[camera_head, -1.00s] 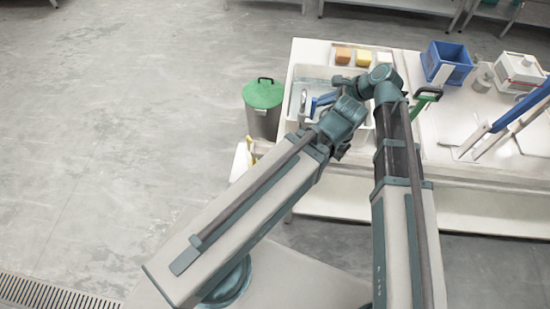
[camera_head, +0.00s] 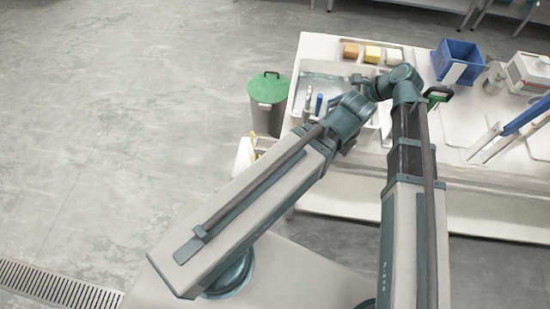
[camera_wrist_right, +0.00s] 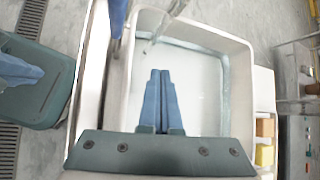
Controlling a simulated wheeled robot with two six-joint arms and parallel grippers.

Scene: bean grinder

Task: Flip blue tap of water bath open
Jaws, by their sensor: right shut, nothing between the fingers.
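The water bath is a white basin (camera_head: 335,70) at the left end of the table. Its blue tap (camera_head: 318,103) stands upright at the left rim beside a grey spout (camera_head: 306,103). In the right wrist view the blue tap (camera_wrist_right: 117,18) is at the top edge, left of the spout (camera_wrist_right: 165,18). My right gripper (camera_wrist_right: 160,72) is shut and empty over the basin, its fingers apart from the tap. It shows small in the head view (camera_head: 355,78). My left gripper (camera_wrist_right: 18,70) shows at the left of the wrist view, partly cut off; its fingers are unclear. My arm hides it in the head view.
A green-lidded bin (camera_head: 268,88) stands on the floor left of the table. Yellow and orange blocks (camera_head: 372,53) sit behind the basin. A blue crate (camera_head: 457,62) and a white device (camera_head: 528,74) are at the right. The floor at left is clear.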

